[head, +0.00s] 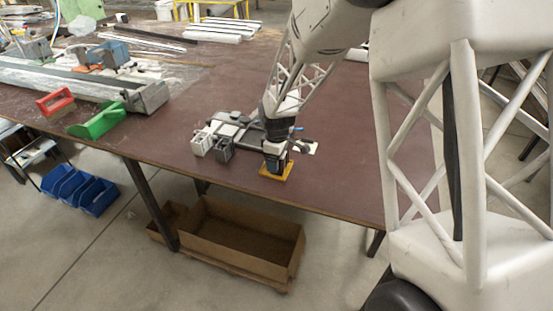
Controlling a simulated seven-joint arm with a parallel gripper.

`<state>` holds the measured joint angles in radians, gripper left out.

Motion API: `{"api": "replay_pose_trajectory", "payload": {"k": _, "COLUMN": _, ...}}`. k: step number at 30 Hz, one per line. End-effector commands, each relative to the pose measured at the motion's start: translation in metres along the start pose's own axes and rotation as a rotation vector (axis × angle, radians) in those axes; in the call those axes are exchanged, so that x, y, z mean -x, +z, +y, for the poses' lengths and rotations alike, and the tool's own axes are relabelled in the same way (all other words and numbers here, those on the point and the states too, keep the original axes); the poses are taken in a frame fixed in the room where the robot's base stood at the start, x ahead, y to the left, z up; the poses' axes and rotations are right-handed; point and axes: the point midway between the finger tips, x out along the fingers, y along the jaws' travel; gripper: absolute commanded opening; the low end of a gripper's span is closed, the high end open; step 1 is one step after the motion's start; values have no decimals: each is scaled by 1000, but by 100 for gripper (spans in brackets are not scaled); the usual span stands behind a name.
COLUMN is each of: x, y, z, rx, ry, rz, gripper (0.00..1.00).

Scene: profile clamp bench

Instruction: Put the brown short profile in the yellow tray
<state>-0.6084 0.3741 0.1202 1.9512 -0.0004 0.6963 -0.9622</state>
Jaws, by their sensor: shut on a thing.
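The yellow tray (289,173) is a small flat piece on the brown-red table, close to its front edge. My gripper (274,169) points down right at the tray, over it in this view. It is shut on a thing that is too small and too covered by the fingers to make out. I cannot tell whether that thing touches the tray. I do not see the brown short profile clearly anywhere else on the table.
Grey and white blocks (224,150) of a clamp fixture stand just left of my gripper. A white plate with dark parts (306,148) lies to the right. The table's right front is clear.

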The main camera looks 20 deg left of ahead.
Motion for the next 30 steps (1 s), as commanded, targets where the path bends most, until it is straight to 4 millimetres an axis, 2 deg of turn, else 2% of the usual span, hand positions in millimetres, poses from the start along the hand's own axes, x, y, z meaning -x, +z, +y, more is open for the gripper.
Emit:
{"api": "replay_pose_trajectory", "payload": {"k": 6, "x": -3, "y": 0, "z": 0, "rx": 0, "ry": 0, "rz": 0, "gripper": 50}}
{"api": "replay_pose_trajectory", "payload": {"k": 7, "x": -3, "y": 0, "z": 0, "rx": 0, "ry": 0, "rz": 0, "gripper": 77}}
{"api": "replay_pose_trajectory", "payload": {"k": 12, "x": -2, "y": 0, "z": 0, "rx": 0, "ry": 0, "rz": 0, "gripper": 100}}
{"api": "replay_pose_trajectory", "payload": {"k": 23, "x": 0, "y": 0, "z": 0, "rx": 0, "ry": 0, "rz": 0, "gripper": 100}}
{"api": "replay_pose_trajectory", "payload": {"k": 30, "x": 15, "y": 0, "z": 0, "rx": 0, "ry": 2, "rz": 1, "gripper": 100}}
